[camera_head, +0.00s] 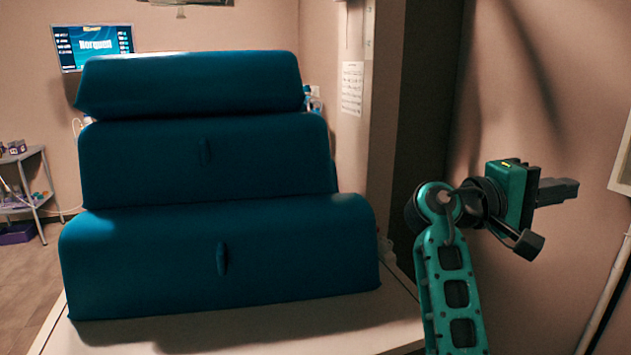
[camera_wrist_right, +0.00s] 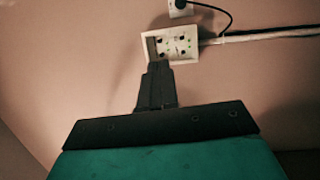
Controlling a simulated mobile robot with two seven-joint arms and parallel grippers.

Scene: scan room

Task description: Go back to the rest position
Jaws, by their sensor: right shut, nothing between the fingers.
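My right gripper (camera_head: 567,191) is raised at the right side of the head view, to the right of the blue cushions and in front of the bare wall. Its black fingers point right and are shut with nothing between them. In the right wrist view the shut fingers (camera_wrist_right: 157,85) point at the wall, below a white socket plate (camera_wrist_right: 178,44); I cannot tell how far off the wall is. My left gripper is not in either view.
Several blue cushions (camera_head: 222,260) are stacked on a pale table (camera_head: 225,338) in front of me. A wall screen (camera_head: 92,43) and a metal shelf (camera_head: 28,185) stand at the far left. A white cable (camera_wrist_right: 265,36) runs along the wall. Floor shows at the left.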

